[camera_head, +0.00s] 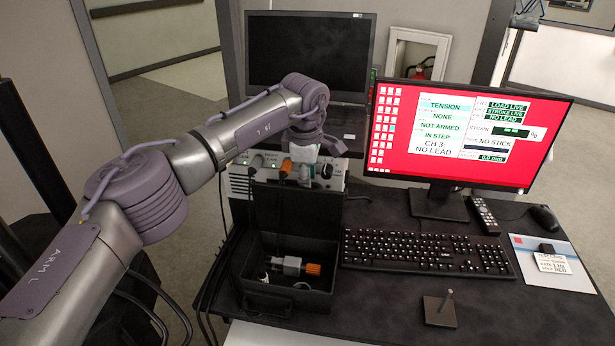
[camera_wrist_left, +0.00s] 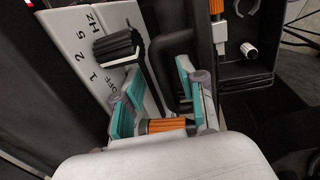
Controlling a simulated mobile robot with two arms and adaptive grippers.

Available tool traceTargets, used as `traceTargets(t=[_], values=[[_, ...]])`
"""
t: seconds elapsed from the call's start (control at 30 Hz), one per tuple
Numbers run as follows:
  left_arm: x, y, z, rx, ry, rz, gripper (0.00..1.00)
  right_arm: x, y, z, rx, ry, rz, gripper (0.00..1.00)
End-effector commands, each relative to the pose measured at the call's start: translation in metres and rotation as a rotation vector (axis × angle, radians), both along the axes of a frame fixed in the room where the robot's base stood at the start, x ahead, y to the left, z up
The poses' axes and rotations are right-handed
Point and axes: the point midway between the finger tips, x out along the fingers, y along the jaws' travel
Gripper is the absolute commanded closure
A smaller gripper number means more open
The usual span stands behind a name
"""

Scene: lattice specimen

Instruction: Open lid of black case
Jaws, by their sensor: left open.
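The black case (camera_head: 322,299) stands on the dark desk with its lid (camera_head: 290,212) raised upright at the back. Inside lies a silver and orange connector (camera_head: 292,265). The open case (camera_wrist_left: 270,75) and an orange and silver part also show at the upper right of the left wrist view. My left gripper (camera_head: 300,172) is above the raised lid, in front of the control box. In the left wrist view its teal-padded fingers (camera_wrist_left: 160,92) are apart and open. An orange ribbed part (camera_wrist_left: 168,126) shows between them; I cannot tell whether they touch it. My right gripper is not in view.
The control box (camera_head: 338,182) with knobs stands behind the case; its dial (camera_wrist_left: 118,47) is close to my left fingers. A keyboard (camera_head: 425,252), red-screened monitor (camera_head: 462,140), mouse (camera_head: 544,217) and small metal stand (camera_head: 440,310) are to the right. Cables hang at the desk's left edge.

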Motion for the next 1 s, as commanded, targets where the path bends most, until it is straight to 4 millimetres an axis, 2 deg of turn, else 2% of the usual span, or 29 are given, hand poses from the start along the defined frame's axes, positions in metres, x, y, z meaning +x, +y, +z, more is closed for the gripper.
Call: traceTargets(t=[0.17,0.4,0.6,0.77,1.0], values=[[-0.003,0.001,0.021,0.0,-0.004,-0.001,0.59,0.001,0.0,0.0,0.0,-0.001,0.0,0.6],[-0.012,0.002,0.072,-0.001,-0.005,0.001,0.59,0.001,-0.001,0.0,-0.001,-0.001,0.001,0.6],[-0.018,0.003,0.105,-0.001,-0.004,0.001,0.59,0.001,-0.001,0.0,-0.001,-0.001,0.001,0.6],[-0.02,0.003,0.117,-0.001,-0.004,0.001,0.59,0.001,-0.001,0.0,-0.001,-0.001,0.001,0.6],[-0.021,0.003,0.118,0.0,-0.002,0.001,0.59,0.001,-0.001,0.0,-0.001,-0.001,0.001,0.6]])
